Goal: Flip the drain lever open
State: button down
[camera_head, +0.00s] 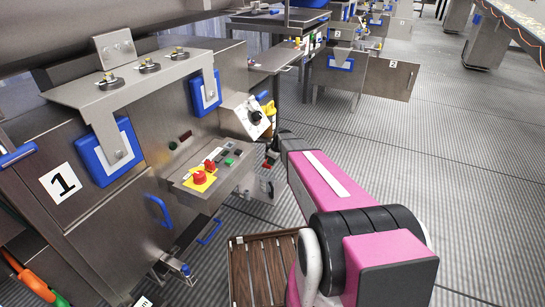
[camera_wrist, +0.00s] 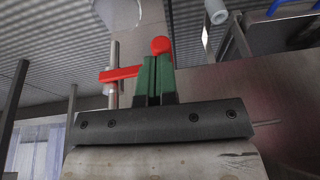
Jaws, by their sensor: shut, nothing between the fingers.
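My gripper (camera_wrist: 154,78) shows in the wrist view as two green fingers standing side by side, shut and empty. A red lever (camera_wrist: 120,73), which looks like the drain lever, shows just beyond and to the left of the fingers. Its arm lies roughly level in the picture, next to a grey metal rod or pipe. A red rounded end (camera_wrist: 161,45) shows right at the fingertips. I cannot tell whether the fingers touch it. In the head view my arm reaches toward the machine's side, and I cannot make out the gripper or lever clearly.
The steel machine marked 1 (camera_head: 64,183) stands at the left, with a control panel with red buttons (camera_head: 207,170) and blue handles jutting out. A brown slatted platform (camera_head: 262,270) lies on the floor beside it. The grey aisle floor (camera_head: 440,160) at the right is open.

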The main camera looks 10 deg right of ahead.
jog(key=shift+f, duration=0.25)
